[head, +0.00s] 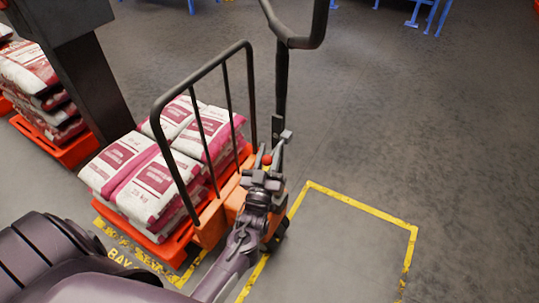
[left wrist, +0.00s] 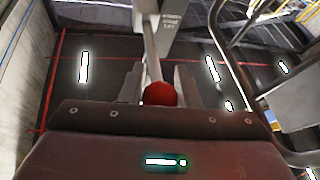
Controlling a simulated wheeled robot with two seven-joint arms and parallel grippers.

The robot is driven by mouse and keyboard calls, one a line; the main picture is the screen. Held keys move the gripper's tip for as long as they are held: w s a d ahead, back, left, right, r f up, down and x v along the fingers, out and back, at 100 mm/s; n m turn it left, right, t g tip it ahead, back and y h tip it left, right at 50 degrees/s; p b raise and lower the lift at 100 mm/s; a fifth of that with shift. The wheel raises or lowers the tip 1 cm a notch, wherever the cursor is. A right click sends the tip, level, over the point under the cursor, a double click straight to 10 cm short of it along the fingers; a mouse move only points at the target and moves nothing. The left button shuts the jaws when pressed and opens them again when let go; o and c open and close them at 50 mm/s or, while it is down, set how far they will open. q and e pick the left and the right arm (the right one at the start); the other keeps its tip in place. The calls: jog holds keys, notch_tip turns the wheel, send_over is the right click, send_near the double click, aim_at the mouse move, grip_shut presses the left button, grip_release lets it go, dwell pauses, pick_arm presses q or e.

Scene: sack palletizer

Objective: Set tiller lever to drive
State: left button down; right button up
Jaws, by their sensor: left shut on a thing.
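The tiller lever shows in the left wrist view as a pale metal rod (left wrist: 151,45) with a red ball knob (left wrist: 160,94). In the head view the red knob (head: 267,160) shows small beside the base of the dark tiller (head: 281,85) of the orange pallet truck (head: 212,224). My left gripper (head: 274,151) is at the lever, shut on it, with a finger on each side of the knob. The contact itself is partly hidden. I cannot read the lever's setting. My right gripper is not in view.
A black guard frame (head: 201,74) stands left of the tiller, in front of stacked white and maroon sacks (head: 153,187). More sacks (head: 30,72) lie on an orange pallet at far left, beyond a dark column (head: 90,80). A yellow-outlined floor bay (head: 345,245) is empty at right.

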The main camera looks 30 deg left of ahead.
pick_arm(q)
jog(key=shift+f, duration=0.45)
jog(key=c, duration=1.4)
grip_release()
jog(key=shift+c, duration=0.2)
jog(key=o, duration=0.3)
jog(key=shift+r, duration=0.15)
jog(key=shift+s, duration=0.1)
jog(key=b+v, duration=0.1)
jog(key=v, duration=0.6)
jog(key=shift+s+d, duration=0.1)
jog(key=shift+s, duration=0.25)
